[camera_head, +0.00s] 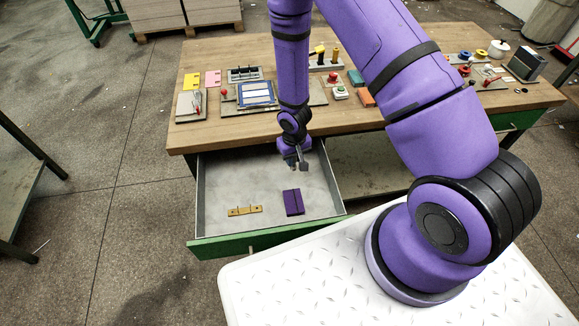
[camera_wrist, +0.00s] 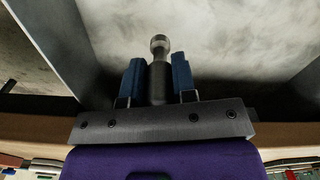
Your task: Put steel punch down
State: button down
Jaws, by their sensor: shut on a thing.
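My gripper (camera_head: 294,164) is over the back right part of the open drawer (camera_head: 199,205), pointing down. In the wrist view my gripper (camera_wrist: 159,82) has its two blue fingers shut on the steel punch (camera_wrist: 159,44), a grey metal rod with a rounded knob at its end. The drawer's grey floor shows beyond the punch. I cannot tell how far the punch is above that floor. The punch is too small to make out clearly in the head view.
In the drawer lie a purple block (camera_head: 293,202) at the front right and a yellow-brown bar (camera_head: 245,210) at the front left. The wooden tabletop (camera_head: 230,125) above holds fixtures, a blue-framed tray (camera_head: 257,95) and coloured parts.

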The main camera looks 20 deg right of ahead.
aim_at(294, 166)
jog(key=shift+f, duration=2.45)
jog(key=shift+f, duration=0.15)
jog(key=c, duration=0.9)
grip_release()
